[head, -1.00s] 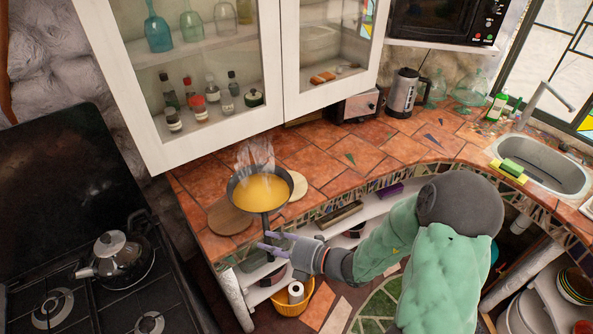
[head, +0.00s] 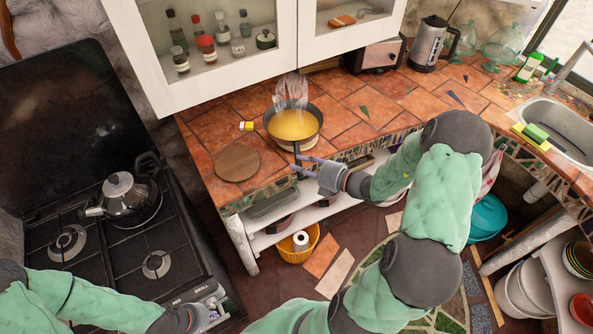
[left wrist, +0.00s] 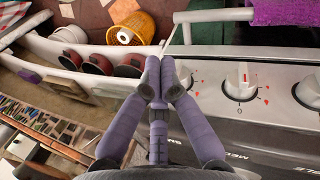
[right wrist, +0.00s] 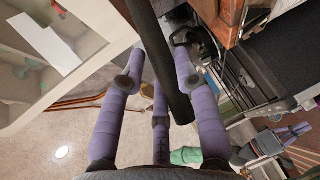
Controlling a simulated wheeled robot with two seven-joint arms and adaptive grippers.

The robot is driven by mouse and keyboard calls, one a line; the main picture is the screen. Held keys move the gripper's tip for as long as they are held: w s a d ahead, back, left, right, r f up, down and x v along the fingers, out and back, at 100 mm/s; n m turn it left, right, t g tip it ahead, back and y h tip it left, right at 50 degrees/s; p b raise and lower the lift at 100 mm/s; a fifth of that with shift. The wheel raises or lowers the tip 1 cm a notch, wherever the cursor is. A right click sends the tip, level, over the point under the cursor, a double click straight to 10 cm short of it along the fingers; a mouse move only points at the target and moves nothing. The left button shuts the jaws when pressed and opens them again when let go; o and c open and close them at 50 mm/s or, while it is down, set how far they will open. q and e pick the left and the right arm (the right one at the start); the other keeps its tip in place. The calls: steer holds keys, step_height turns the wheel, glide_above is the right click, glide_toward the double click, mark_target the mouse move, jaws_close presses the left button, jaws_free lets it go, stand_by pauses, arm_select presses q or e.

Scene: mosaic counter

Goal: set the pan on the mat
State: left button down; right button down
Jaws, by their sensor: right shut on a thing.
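The dark pan (head: 318,122) holds yellow contents with steam above and looks level over the tiled counter. Whether it touches the counter is unclear. My right gripper (head: 310,168) is shut on its handle (head: 296,153); the dark handle also runs between the fingers in the right wrist view (right wrist: 168,75). A round brown wooden mat (head: 237,163) lies bare on the counter, left of and nearer than the pan. A paler round piece seen earlier is now not visible. My left gripper (head: 208,314) is by the stove front; its fingers look shut and empty in the left wrist view (left wrist: 161,72).
The stove (head: 110,250) with a kettle (head: 123,195) stands left. A small yellow-and-white item (head: 246,126) lies left of the pan. White cabinets (head: 200,90) hang above. A toaster (head: 375,54) and electric kettle (head: 430,45) stand behind right.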

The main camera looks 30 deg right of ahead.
step_height(320, 180, down, 6)
steer(key=w+d+b, duration=0.1)
steer(key=d+b, duration=0.1)
steer(key=d, duration=0.1)
steer(key=shift+w+f, duration=0.2)
steer(key=shift+w, duration=0.2)
steer(key=c, duration=0.9)
jaws_free()
steer(key=shift+s+a+f, duration=0.1)
steer(key=shift+a+f, duration=0.05)
steer(key=shift+c, duration=0.2)
steer(key=shift+s, duration=0.1)
